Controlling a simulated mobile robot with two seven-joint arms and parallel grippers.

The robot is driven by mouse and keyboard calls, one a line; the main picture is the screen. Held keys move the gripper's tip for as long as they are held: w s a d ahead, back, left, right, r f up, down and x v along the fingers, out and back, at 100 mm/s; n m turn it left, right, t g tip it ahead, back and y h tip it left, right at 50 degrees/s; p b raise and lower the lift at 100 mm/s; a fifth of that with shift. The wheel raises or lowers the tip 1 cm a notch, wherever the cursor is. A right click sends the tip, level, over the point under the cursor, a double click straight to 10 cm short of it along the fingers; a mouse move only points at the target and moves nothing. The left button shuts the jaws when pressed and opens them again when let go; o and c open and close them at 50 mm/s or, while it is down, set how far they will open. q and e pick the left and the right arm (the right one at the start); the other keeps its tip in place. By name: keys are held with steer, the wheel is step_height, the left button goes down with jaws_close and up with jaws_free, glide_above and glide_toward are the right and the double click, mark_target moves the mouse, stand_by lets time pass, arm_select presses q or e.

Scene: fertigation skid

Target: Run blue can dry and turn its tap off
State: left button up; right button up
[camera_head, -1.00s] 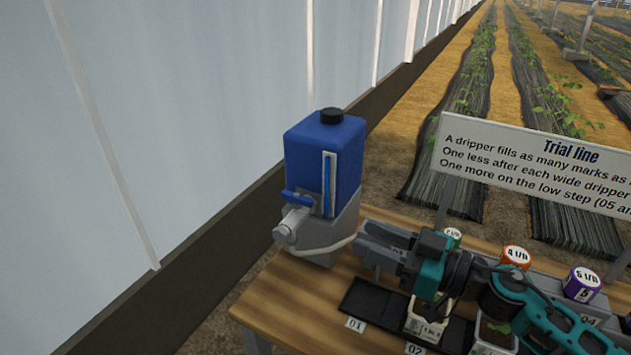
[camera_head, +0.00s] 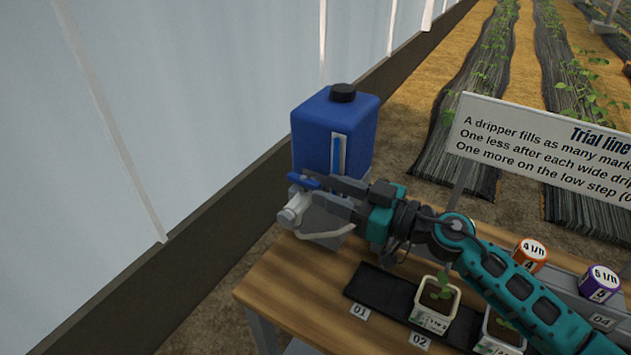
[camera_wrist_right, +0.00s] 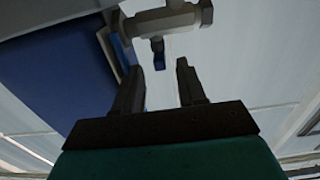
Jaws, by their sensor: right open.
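The blue can (camera_head: 318,135) stands upright at the table's far left end, with a black cap and a pale sight strip (camera_head: 338,155) on its front. Its tap (camera_head: 296,207) is a whitish body with a blue handle (camera_head: 303,181) on top. My right gripper (camera_head: 322,191) is open, just right of the handle and in front of the can. In the right wrist view the open fingers (camera_wrist_right: 161,88) point toward the tap (camera_wrist_right: 165,20); the blue handle end (camera_wrist_right: 157,48) lies just beyond the gap between them, apart from both. The left gripper is out of view.
A black tray (camera_head: 378,287) with potted seedlings (camera_head: 436,300) lies along the table (camera_head: 290,290). Orange (camera_head: 531,253) and purple (camera_head: 599,283) drippers stand behind it. A sign (camera_head: 550,150) stands at the back. Bare wood lies left of the tray.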

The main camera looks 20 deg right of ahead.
mark_target(320, 187)
steer(key=shift+x, duration=2)
jaws_close()
